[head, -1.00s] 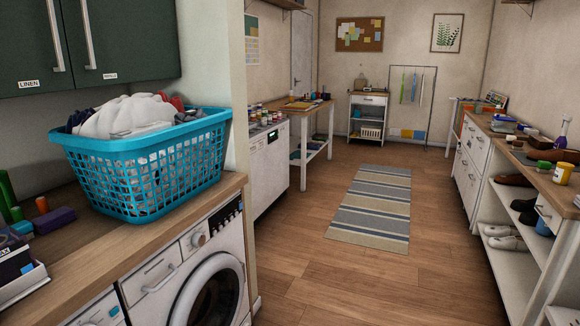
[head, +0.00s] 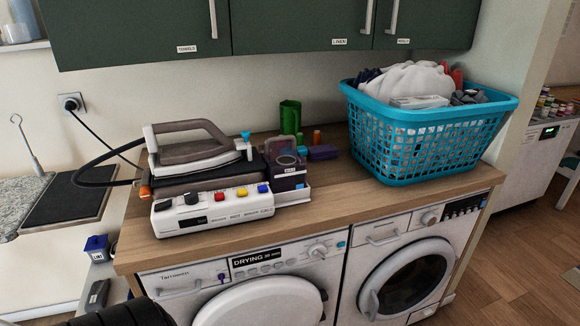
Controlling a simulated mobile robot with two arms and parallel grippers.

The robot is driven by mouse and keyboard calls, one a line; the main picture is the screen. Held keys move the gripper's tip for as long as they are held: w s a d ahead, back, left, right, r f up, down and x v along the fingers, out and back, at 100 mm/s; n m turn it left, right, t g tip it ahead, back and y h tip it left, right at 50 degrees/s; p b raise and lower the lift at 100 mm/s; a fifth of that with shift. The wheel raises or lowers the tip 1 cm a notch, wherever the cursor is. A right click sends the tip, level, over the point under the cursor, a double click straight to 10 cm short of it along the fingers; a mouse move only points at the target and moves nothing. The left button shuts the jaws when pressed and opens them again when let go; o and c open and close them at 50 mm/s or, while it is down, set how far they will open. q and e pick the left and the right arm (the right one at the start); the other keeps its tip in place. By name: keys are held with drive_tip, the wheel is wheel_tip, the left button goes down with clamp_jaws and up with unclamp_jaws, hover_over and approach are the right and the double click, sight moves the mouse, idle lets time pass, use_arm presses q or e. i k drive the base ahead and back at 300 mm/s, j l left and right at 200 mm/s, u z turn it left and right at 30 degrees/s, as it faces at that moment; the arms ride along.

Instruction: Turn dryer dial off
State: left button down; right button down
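The dryer (head: 190,277) is the left of two white front-loading machines under the wooden counter, seen from above and in front. Its display (head: 262,262) reads "DRYING" with a smaller time readout that looks like 20 min. Its round dial (head: 318,251) is on the right part of the panel; its pointer setting is too small to read. A small teal button or light (head: 341,245) is to the right of the dial. The round door below is partly cut off by the frame. Neither of my grippers is in view, and nothing touches the dial.
A second machine (head: 402,278) with its own dial (head: 430,217) stands to the right. On the counter (head: 345,215) are an iron (head: 190,142) on a white control unit (head: 212,209), a green cup (head: 290,116) and a blue laundry basket (head: 425,150). Green cabinets (head: 280,25) hang above.

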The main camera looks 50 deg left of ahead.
sight(317, 251)
drive_tip(key=u, duration=1.55)
